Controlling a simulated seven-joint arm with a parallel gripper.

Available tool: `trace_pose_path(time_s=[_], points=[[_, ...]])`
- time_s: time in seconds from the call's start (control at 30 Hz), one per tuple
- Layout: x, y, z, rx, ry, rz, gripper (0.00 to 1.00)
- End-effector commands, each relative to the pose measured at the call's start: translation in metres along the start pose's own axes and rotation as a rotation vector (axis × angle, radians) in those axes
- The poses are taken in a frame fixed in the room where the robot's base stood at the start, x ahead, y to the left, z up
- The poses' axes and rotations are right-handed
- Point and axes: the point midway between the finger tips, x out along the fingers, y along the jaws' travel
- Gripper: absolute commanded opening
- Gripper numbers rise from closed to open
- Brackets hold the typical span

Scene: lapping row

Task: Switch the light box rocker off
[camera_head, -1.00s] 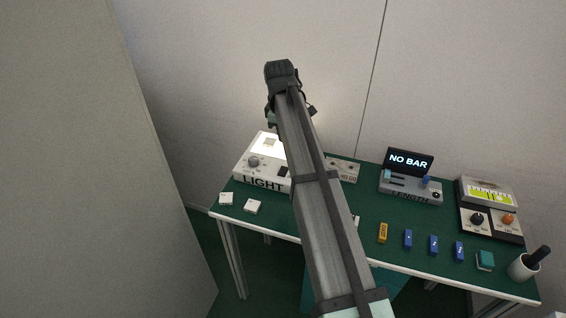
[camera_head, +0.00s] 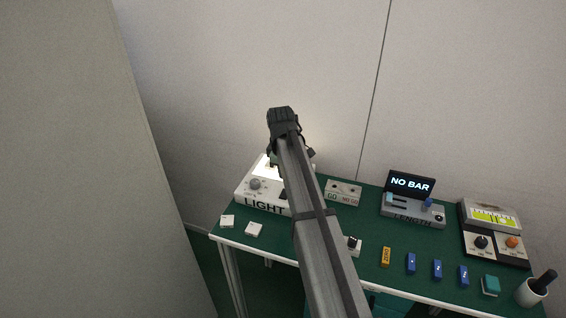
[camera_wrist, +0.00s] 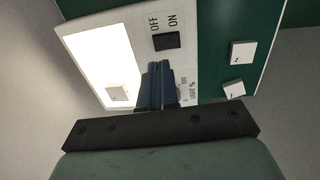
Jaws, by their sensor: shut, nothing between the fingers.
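The white light box (camera_head: 262,197), marked LIGHT, stands at the left end of the green table, its panel lit bright white. Its dark rocker (camera_wrist: 166,41) shows in the wrist view beside the printed words OFF and ON. In the head view a dark bit of the rocker (camera_head: 284,194) shows at the edge of my arm. My gripper (camera_wrist: 160,72) is shut and empty. In the wrist view its blue-grey fingers are over the box, just below the rocker in the picture; I cannot tell whether they touch anything. In the head view the fingers are hidden behind my arm.
A small white block (camera_wrist: 117,92) lies on the lit panel. Two white tiles (camera_head: 227,221) (camera_head: 254,230) lie at the front left. The GO/NO GO box (camera_head: 343,193), length gauge (camera_head: 412,205) and several blue blocks (camera_head: 437,269) are to the right. A wall stands behind the table.

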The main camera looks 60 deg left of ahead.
Motion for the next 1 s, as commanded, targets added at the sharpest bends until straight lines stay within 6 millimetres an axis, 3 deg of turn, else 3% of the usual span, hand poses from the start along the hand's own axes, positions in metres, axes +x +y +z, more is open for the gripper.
trace_pose_path(time_s=[0.2,0.4,1.0], points=[[0.037,0.000,0.000,0.000,0.000,0.000,0.00],[0.060,0.000,0.000,0.000,0.000,0.000,0.00],[0.071,0.001,0.000,0.000,0.000,0.001,0.00]])
